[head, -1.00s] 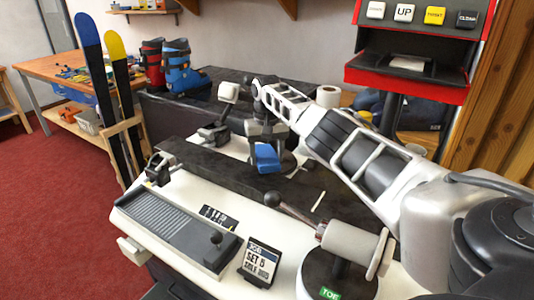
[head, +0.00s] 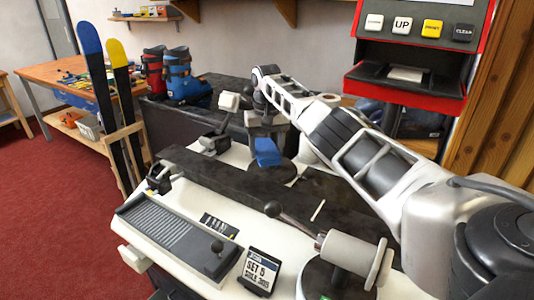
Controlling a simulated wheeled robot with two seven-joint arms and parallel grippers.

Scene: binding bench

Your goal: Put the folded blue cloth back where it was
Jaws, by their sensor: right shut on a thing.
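The folded blue cloth (head: 267,153) is in the middle of the head view, over the far part of the bench, behind the long dark bar. My right gripper (head: 267,133) reaches in from the right and points down. It is shut on the cloth, which hangs below its fingers. A dark round base (head: 282,173) shows just below and behind the cloth. I cannot tell whether the cloth touches anything beneath it. My left gripper is not in view.
A long dark bar (head: 330,212) crosses the white bench. Clamps (head: 213,142) stand left of the cloth. A lever (head: 273,209), a "SET 5" sign (head: 260,270) and a ribbed plate (head: 165,233) are nearer. A red button console (head: 410,80) stands at right.

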